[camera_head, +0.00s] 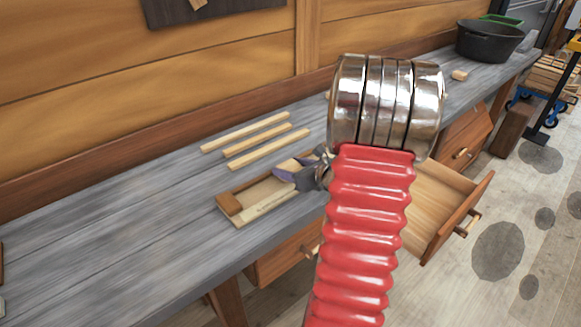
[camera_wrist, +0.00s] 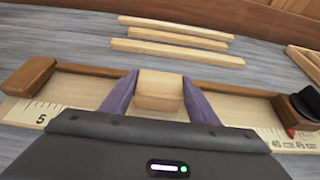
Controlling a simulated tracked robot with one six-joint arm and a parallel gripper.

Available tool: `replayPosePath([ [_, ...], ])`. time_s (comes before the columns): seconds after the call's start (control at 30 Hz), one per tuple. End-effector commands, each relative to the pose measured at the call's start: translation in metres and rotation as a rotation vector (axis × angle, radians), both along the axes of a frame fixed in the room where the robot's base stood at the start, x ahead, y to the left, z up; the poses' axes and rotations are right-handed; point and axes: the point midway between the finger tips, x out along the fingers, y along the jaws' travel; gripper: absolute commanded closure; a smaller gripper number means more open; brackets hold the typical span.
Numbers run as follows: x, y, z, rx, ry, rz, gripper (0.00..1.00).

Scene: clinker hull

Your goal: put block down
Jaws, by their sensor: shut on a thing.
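A small pale wooden block (camera_wrist: 159,88) is held between the two purple fingers of my gripper (camera_wrist: 160,82) in the wrist view. In the head view my gripper (camera_head: 290,172) is over the bench, with the block (camera_head: 288,164) partly visible at its tips. The block is above or within a shallow wooden measuring board (camera_head: 262,209); I cannot tell if it touches the board. The board has a brown end piece and a ruler strip, which shows in the wrist view (camera_wrist: 40,113). My arm hides the board's right end in the head view.
Several thin wooden strips (camera_head: 258,145) lie on the grey bench (camera_head: 130,215) behind the board. An open drawer (camera_head: 440,200) sticks out below at right. A black tub (camera_head: 489,41) stands at the far end. The bench left of the board is clear.

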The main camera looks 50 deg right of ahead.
Motion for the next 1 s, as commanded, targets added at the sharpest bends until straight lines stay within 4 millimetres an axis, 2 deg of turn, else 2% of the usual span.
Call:
replayPosePath([
  [0.07, 0.0, 0.0, -0.002, 0.001, 0.0, 0.0, 0.68],
  [0.1, 0.0, 0.0, -0.001, 0.0, 0.0, 0.0, 0.43],
  [0.33, 0.0, 0.0, -0.001, 0.0, 0.0, 0.0, 0.27],
  [0.67, 0.0, 0.0, 0.001, 0.0, 0.0, -0.001, 0.27],
  [0.87, -0.017, 0.001, 0.008, -0.002, -0.001, -0.001, 0.27],
  [1.0, -0.037, 0.003, 0.016, -0.001, -0.001, -0.005, 0.27],
])
